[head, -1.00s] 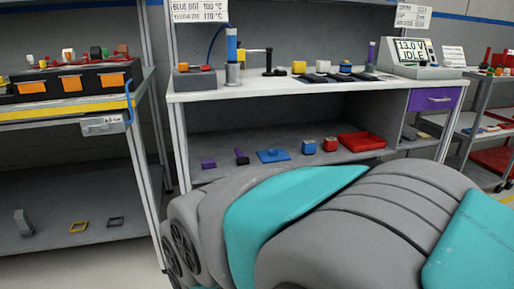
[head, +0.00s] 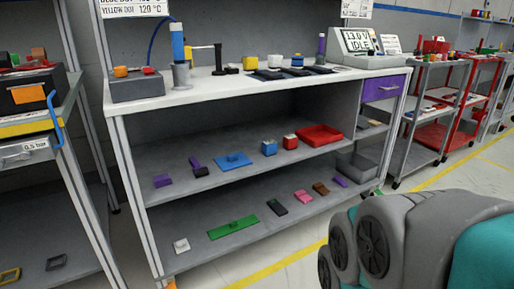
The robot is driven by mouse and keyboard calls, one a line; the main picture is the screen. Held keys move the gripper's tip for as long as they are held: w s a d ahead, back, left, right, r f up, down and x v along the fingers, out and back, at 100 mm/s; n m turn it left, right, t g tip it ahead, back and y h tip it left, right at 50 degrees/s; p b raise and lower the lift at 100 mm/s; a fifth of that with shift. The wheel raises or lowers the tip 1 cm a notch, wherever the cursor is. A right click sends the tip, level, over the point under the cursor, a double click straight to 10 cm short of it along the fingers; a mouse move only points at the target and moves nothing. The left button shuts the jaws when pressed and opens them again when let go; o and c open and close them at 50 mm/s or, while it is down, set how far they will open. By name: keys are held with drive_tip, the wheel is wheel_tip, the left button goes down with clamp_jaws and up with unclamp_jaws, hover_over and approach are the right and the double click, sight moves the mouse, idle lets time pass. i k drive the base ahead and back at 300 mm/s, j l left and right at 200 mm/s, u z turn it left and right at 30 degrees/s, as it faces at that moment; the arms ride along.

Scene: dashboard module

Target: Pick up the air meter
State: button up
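A small grey box (head: 27,151) with a label that seems to read 0.5 bar hangs at the front of the left rack, below its yellow edge. It looks like the air meter. A blue curved handle or hose (head: 54,118) is at its right side. The left frame edge cuts part of the box off. My arm shows as grey and teal links at the lower right, well apart from the box. My gripper is out of view.
A workbench (head: 150,98) with two lower shelves stands in the middle. Small coloured parts lie on them, with a red tray (head: 320,134) on the upper one. Grey and red carts (head: 430,90) stand at the right. The floor with yellow lines is clear in front.

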sight(269, 148)
drive_tip(key=z, duration=5.6)
drive_tip(key=u, duration=5.55)
drive_tip(key=i+l+z, duration=0.1)
drive_tip(key=i+z, duration=0.35)
drive_tip(key=i, duration=0.1)
